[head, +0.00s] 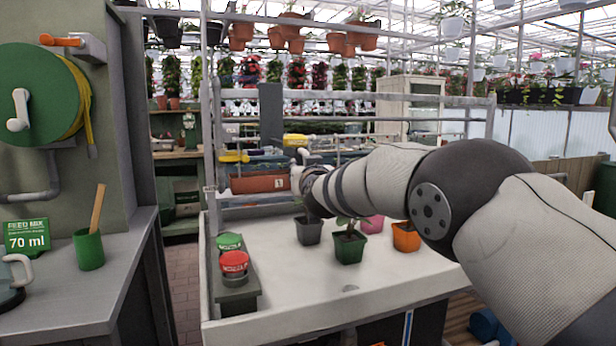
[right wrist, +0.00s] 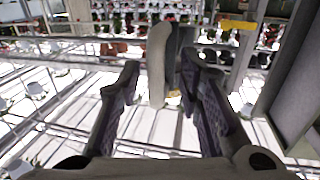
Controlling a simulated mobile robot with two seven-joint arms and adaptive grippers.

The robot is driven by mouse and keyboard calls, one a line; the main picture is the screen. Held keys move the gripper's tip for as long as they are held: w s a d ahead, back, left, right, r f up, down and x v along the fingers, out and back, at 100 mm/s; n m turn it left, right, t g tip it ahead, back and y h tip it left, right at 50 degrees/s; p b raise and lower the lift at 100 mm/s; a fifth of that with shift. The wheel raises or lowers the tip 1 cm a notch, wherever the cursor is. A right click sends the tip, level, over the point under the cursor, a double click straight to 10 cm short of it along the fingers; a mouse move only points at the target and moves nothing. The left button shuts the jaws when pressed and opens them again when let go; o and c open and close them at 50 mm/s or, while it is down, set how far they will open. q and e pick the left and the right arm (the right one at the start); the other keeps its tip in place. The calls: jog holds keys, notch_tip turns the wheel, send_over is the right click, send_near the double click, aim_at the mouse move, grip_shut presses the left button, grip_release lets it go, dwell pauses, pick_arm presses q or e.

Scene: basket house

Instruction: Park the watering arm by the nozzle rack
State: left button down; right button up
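My right arm reaches in from the right in the head view, and its gripper (head: 311,190) is over the back of the white bench, partly hidden by my wrist. In the right wrist view the gripper (right wrist: 160,85) has its fingers apart, with a pale upright bar (right wrist: 158,62) showing between or just beyond them; contact is not clear. A small white handle-like part (head: 303,155) shows just above the gripper in the head view. Yellow nozzle-like pieces (head: 234,157) lie on a rack behind the bench. I cannot clearly identify the watering arm. My left gripper is not in view.
The white bench (head: 300,322) holds a green pot (head: 349,247), a grey pot (head: 308,231), an orange pot (head: 406,238) and a tray with red (head: 234,262) and green lids. A hose reel (head: 40,95) hangs left. Metal rails frame the bench's back.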

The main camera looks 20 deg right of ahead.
jog(key=s+a, duration=0.1)
jog(key=s, duration=0.9)
jog(key=shift+s+a, duration=0.3)
jog(key=shift+s, duration=0.1)
jog(key=shift+f, duration=0.1)
